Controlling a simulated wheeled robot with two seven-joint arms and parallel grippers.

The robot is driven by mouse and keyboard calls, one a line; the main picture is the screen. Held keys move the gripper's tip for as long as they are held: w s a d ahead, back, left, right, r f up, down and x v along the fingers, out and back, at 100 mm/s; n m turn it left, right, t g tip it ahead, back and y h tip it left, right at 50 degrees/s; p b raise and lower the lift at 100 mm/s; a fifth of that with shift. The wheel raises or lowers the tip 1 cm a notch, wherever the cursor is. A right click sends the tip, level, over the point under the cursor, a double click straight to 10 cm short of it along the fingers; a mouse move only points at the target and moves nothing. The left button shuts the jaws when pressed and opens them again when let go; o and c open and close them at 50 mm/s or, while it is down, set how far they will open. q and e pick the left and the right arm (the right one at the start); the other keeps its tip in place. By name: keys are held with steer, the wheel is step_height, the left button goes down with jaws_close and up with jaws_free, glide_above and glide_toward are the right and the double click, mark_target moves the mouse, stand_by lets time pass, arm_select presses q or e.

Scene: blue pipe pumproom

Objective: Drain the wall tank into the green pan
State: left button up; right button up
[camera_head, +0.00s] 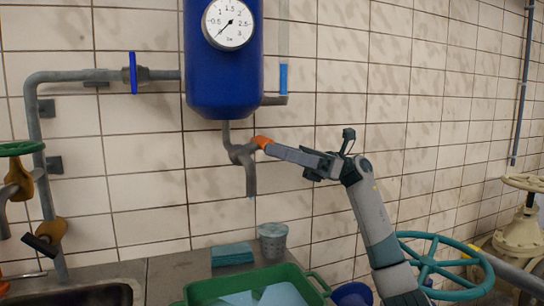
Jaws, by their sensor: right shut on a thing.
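The blue wall tank (222,75) hangs on the tiled wall, with a round gauge (228,23) on its front. A sight tube at its right side shows a blue column (283,78) in its lower part. Under the tank a grey drain pipe with a valve (240,154) ends in a downward spout (251,182). My right gripper (269,147) is shut on the valve's orange handle (261,141). The green pan (289,271) stands below the spout, cut off by the lower edge. Pale blue shows inside it. I cannot tell whether water is running. My left gripper is out of view.
A teal sponge (232,255) and a grey cup (273,240) stand behind the pan. A sink (70,295) is at the lower left. Pipes with a blue-handled valve (133,73) run along the left wall. A large teal handwheel (440,265) is at the right.

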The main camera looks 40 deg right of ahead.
steer(key=shift+n, duration=0.3)
steer(key=o, duration=1.1)
steer(key=shift+c, duration=0.2)
steer(key=shift+d, duration=0.1)
steer(key=s+d, duration=0.2)
steer(key=d, duration=1)
steer(key=shift+s+d+f, duration=0.2)
steer(key=shift+s+d, duration=0.15)
